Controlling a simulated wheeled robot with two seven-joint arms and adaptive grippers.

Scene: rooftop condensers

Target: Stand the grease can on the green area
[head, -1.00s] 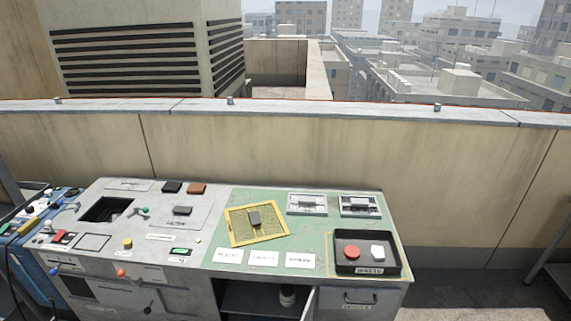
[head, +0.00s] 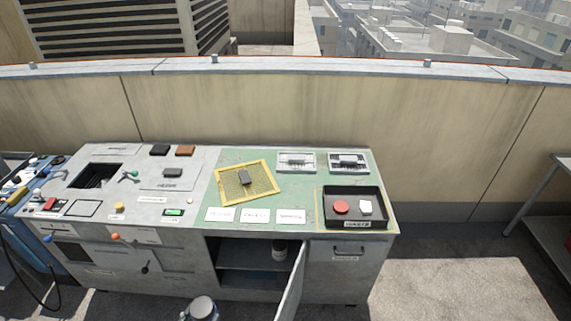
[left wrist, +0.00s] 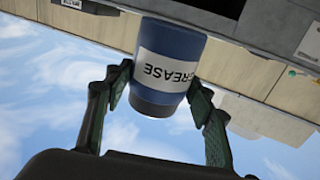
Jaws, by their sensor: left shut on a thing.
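The grease can (left wrist: 172,62) is blue with a white label reading GREASE and a dark end. It shows upside down in the left wrist view, between the two fingers of my left gripper (left wrist: 160,88), which is shut on it. In the head view the round, pale top of the can (head: 203,306) shows at the bottom edge, in front of the cabinet and below the worktop; most of its body is cut off. The green area (head: 297,190) is the right part of the bench top. My right gripper is in neither view.
On the green area are a yellow-framed mesh (head: 222,192), two small grey trays, white labels and a black tray (head: 384,216) with a red and a white piece. Bare green lies between them.

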